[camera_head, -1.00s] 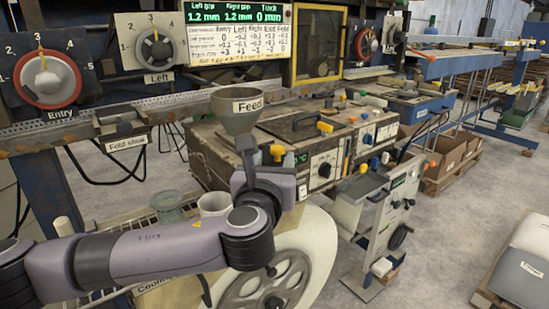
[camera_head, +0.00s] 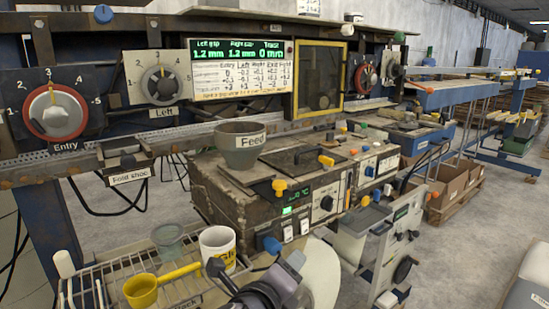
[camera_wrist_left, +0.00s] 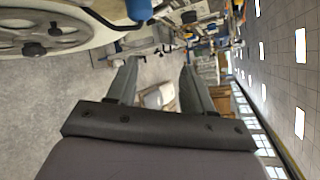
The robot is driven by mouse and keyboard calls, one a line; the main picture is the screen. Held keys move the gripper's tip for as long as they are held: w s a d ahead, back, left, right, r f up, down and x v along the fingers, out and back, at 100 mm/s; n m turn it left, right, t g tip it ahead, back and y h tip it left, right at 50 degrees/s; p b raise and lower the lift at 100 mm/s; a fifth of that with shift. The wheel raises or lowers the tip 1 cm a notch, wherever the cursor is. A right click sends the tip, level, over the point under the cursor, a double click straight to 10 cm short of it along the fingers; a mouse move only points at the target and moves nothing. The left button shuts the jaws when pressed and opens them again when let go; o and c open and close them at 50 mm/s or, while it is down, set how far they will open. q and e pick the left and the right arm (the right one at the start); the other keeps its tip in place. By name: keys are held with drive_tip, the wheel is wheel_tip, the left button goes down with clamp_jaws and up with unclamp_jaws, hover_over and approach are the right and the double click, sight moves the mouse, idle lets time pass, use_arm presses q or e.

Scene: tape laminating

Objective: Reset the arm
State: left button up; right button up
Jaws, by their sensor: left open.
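My left arm (camera_head: 262,296) shows only as a dark and greyish-purple part at the bottom centre of the head view, in front of the machine and beside the wire rack. In the left wrist view, my left gripper (camera_wrist_left: 157,80) has its two fingers spread apart with nothing between them. Open floor and a distant pale object lie beyond the fingers. My right arm and gripper are in neither view.
A wire rack (camera_head: 102,278) at lower left holds a yellow ladle (camera_head: 142,291), a white mug (camera_head: 218,247) and a clear jar (camera_head: 168,240). The Feed pot (camera_head: 240,147) stands on the machine (camera_head: 225,190). Entry (camera_head: 56,112) and Left (camera_head: 161,86) dials are behind.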

use_arm(q)
drive_tip(key=s+a+f+n+g+y, duration=0.1)
drive_tip(key=s+a+f+n, duration=1)
drive_tip(key=f+n, duration=0.2)
drive_tip(key=s+a+f+n+g+y+p, duration=0.1)
drive_tip(key=s+a+f+n+g+y, duration=0.1)
drive_tip(key=s+a+f+n, duration=0.9)
wheel_tip(320, 180, down, 2)
drive_tip(key=s+n, duration=0.1)
drive_tip(key=n, duration=0.1)
drive_tip(key=shift+a+f+n+y, duration=0.2)
drive_tip(key=shift+n+y, duration=0.1)
